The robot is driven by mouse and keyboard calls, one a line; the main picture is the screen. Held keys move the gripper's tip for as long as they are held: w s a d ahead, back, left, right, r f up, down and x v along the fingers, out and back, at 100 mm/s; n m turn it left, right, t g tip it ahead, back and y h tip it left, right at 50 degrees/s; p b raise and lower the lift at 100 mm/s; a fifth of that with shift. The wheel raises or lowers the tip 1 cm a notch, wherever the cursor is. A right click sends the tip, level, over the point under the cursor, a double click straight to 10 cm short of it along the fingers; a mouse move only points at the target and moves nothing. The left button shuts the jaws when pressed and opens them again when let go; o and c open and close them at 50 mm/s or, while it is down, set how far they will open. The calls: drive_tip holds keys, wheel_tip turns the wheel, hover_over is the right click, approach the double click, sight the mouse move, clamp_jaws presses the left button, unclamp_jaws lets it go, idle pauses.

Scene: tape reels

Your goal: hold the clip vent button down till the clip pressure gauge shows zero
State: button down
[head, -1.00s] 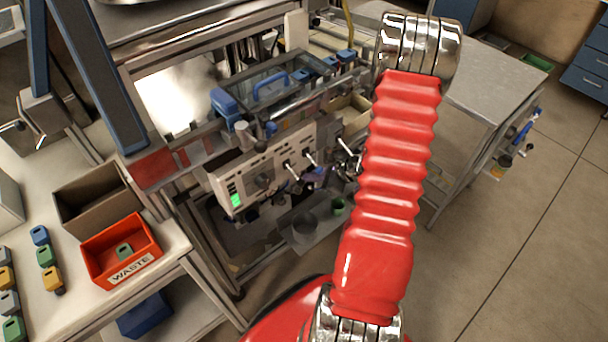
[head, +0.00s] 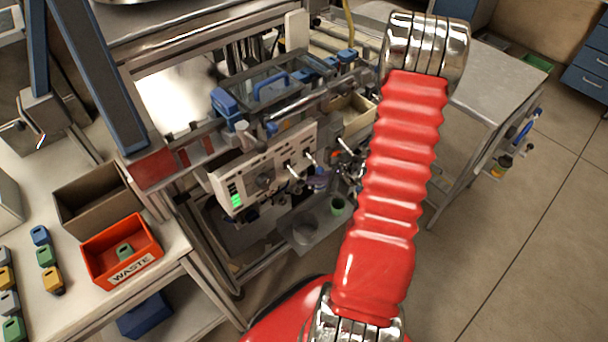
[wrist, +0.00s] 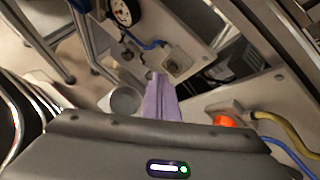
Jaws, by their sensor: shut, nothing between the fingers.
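In the wrist view, the purple fingers of my gripper (wrist: 160,90) are shut and empty, pointing away from the dark gripper body. A round gauge (wrist: 122,12) with a white face and dark rim is partly cut off at the top; its reading is too small to tell. A square grey fitting (wrist: 178,63) with a round centre sits on the panel beyond the fingertips, beside a blue hose. An orange-red cap (wrist: 222,121) is right of the fingers. I cannot tell which is the vent button, and I see no clear contact. In the head view, the gripper is small beside the machine.
The grey machine panel (head: 262,172) has levers and a green display. A grey cup (wrist: 125,100) stands left of the fingers. Yellow and blue hoses run at right. An orange waste bin (head: 150,236) is at left; a metal table (head: 490,85) is at right.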

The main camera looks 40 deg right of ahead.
drive_tip(key=s, duration=0.5)
idle(0.4)
drive_tip(key=shift+s, duration=0.15)
idle(0.4)
